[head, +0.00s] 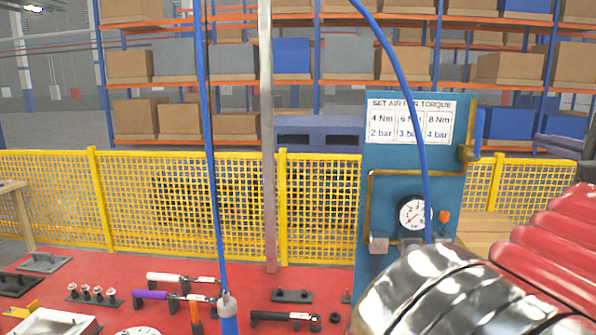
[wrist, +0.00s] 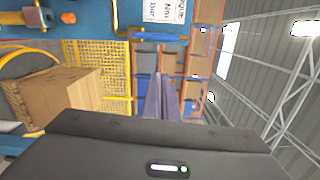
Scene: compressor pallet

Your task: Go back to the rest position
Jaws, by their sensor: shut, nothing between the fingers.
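My gripper (wrist: 166,82) shows in the wrist view. Its two grey-purple fingers lie close together, shut with nothing between them, beyond the dark gripper body that fills the bottom of the picture. The fingers point toward the distant shelves and appear clear of any object. The wrist picture is turned on its side.
The head view shows a red table (head: 180,262) with several tools, a blue panel (head: 385,165) with a pressure gauge (head: 412,213), and a blue hose (head: 207,130) hanging to a blue cylinder (head: 228,318). A yellow fence (head: 150,200) stands behind. A chrome-and-red ribbed shape blocks the lower right.

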